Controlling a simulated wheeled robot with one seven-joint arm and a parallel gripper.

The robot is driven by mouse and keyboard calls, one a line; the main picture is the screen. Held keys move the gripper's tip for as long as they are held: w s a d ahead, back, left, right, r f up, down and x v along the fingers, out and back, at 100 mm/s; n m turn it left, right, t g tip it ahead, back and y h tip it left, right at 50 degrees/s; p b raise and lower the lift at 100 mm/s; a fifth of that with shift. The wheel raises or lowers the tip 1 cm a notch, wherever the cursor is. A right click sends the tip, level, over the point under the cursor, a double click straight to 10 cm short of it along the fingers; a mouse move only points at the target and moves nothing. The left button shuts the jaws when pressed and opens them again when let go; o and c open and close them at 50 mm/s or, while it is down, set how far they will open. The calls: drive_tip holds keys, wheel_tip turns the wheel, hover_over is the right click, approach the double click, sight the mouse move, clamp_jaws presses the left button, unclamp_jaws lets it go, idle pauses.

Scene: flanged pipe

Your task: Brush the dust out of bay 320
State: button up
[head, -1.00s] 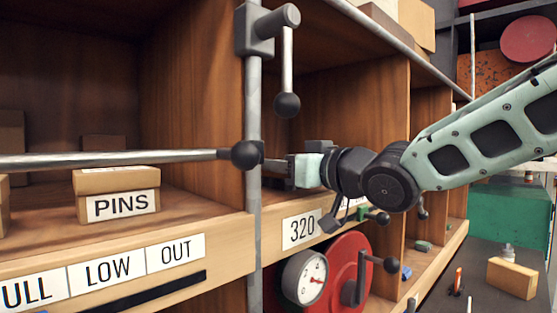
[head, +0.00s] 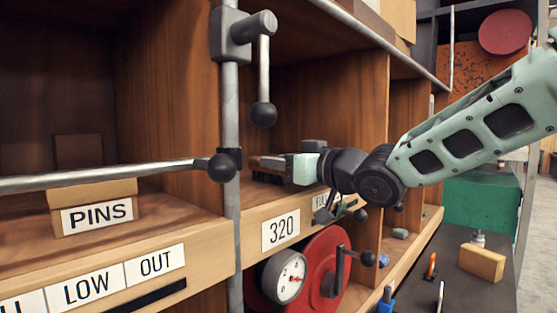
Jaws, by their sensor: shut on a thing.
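Bay 320 (head: 310,100) is an open wooden compartment with a "320" label (head: 281,231) on its front edge. My gripper (head: 285,166) is inside the bay's opening, low over its floor and just right of the grey upright post. It is shut on a small brown block-like thing (head: 266,162), probably a brush; its lower part is dark and hard to make out. I cannot tell whether it touches the bay floor. I cannot make out dust on the floor, which is partly hidden by my gripper, wrist and the post.
A grey post (head: 231,120) with a hanging ball-ended lever (head: 264,80) and a horizontal rod (head: 110,176) stands in front of the shelves. A PINS box (head: 95,208) sits in the left bay. A gauge (head: 285,277) and red wheel (head: 325,265) are below. A yellow block (head: 482,262) lies right.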

drive_tip(key=shift+r+p, duration=1.35)
drive_tip(key=shift+r, duration=0.25)
drive_tip(key=p+v, duration=0.4)
drive_tip(key=v, duration=1.6)
drive_tip(key=shift+s+f, duration=0.1)
drive_tip(key=shift+f, duration=0.05)
